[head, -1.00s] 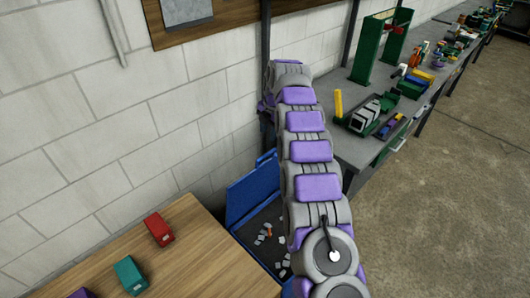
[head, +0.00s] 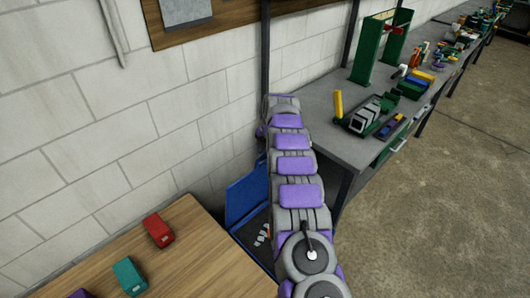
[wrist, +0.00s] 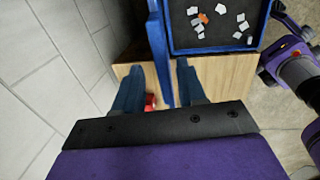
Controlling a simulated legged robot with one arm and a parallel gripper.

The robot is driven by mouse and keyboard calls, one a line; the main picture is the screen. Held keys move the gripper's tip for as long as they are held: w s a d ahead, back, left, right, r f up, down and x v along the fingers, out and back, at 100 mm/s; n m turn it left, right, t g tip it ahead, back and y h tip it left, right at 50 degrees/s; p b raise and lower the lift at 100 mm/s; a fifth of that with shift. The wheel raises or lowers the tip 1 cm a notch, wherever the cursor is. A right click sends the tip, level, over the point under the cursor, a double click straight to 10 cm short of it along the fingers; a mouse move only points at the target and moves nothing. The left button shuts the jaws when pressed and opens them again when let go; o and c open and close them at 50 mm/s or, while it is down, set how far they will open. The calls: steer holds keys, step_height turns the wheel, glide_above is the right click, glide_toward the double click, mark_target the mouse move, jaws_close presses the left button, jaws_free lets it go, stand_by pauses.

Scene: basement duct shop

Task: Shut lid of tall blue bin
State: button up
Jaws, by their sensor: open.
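The tall blue bin (head: 236,230) stands between the wooden table and the grey bench, partly hidden by my arm. Its blue lid (head: 246,195) is open and stands up on the wall side. In the wrist view the bin (wrist: 262,22) is open, with pale scraps and an orange bit on its dark inside. The lid (wrist: 158,45) shows there nearly edge-on. My gripper (wrist: 160,65) is open, with one finger on each side of the lid's edge in the picture; contact is unclear. In the head view my arm hides the gripper's fingers.
The wooden table (head: 190,255) holds a red block (head: 158,230) and a teal block (head: 129,275). A grey bench (head: 350,150) with several coloured parts runs along the right. The block wall (head: 120,130) is close on the left. Open floor (head: 450,220) lies at right.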

steer(key=shift+d, duration=0.45)
steer(key=c, duration=0.3)
steer(key=shift+a, duration=0.3)
jaws_close()
steer(key=shift+a, duration=0.15)
